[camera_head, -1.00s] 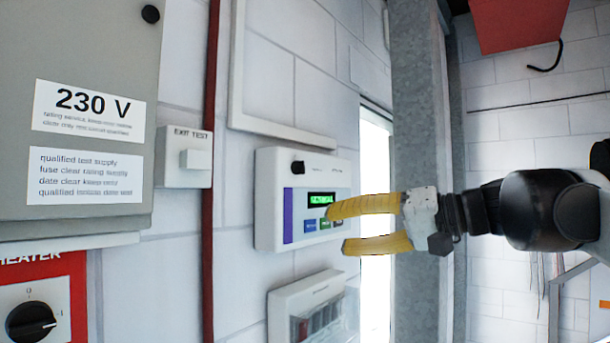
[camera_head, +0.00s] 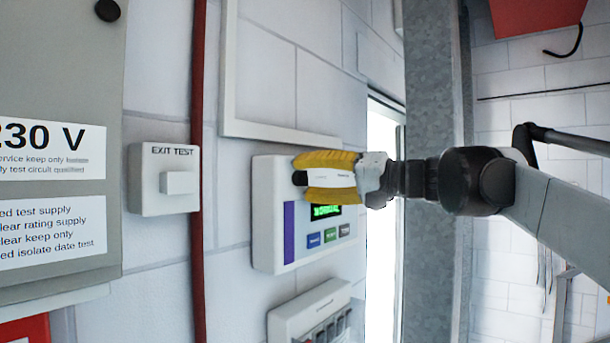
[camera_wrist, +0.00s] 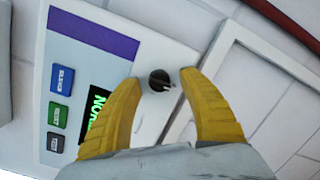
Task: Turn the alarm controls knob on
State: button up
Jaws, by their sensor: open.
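The alarm control panel (camera_head: 270,232) is a white box on the wall with a purple stripe, a green lit display and several small buttons. Its black knob (camera_wrist: 160,80) sits near the panel's edge in the wrist view. In the head view the knob (camera_head: 299,179) shows just at the left tips of my yellow fingers. My gripper (camera_head: 300,178) is open in front of the panel's upper part. In the wrist view the fingertips (camera_wrist: 162,77) lie on either side of the knob, with gaps on both sides. Whether they reach its depth I cannot tell.
A white box marked EXIT TEST (camera_head: 150,190) and a red pipe (camera_head: 198,250) are left of the panel. A grey 230 V cabinet (camera_head: 60,80) stands further left. A white breaker box (camera_head: 300,318) hangs below. A grey steel column (camera_head: 428,260) stands to the right.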

jog(key=shift+w+a, duration=0.2)
grip_shut()
